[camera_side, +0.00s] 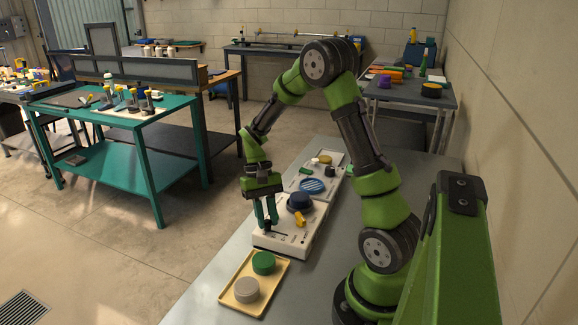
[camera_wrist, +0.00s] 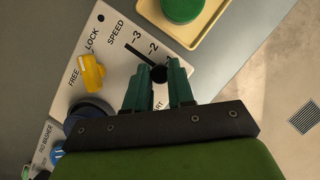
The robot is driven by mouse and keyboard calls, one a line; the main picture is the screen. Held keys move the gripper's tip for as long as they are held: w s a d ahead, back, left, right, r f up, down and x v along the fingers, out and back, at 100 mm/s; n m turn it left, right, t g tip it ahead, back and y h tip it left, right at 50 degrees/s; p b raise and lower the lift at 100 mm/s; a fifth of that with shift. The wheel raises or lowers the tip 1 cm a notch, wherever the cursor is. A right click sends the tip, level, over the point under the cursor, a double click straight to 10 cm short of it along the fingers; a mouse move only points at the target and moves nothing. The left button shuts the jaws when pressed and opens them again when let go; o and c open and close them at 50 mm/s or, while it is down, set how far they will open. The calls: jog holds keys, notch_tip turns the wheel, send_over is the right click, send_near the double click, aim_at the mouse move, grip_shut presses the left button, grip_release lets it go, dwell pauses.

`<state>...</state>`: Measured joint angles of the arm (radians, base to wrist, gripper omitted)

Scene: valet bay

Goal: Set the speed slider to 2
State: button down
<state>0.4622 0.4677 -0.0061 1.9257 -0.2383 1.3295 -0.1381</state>
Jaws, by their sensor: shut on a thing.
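The white control panel (camera_side: 285,238) lies on the grey bench, and it also fills the left of the wrist view (camera_wrist: 70,58). Its speed slider has a dark slot (camera_wrist: 137,53) with marks 3 and 2 showing. The black slider knob (camera_wrist: 159,74) sits at the slot's visible lower end, past the 2 mark on the side away from 3. In the side view my gripper (camera_side: 267,224) reaches down to the panel's left part.
A yellow lever (camera_wrist: 92,72) stands by the FREE and LOCK labels. A dark blue dial (camera_side: 299,201) is close behind the fingers. A yellow tray (camera_side: 232,301) with a green and a grey round piece lies in front of the panel. Another white panel (camera_side: 325,170) lies behind.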

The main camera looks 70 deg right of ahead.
jog(key=shift+s, duration=1.25)
jog(key=c, duration=1)
grip_release()
jog(key=v, duration=1.7)
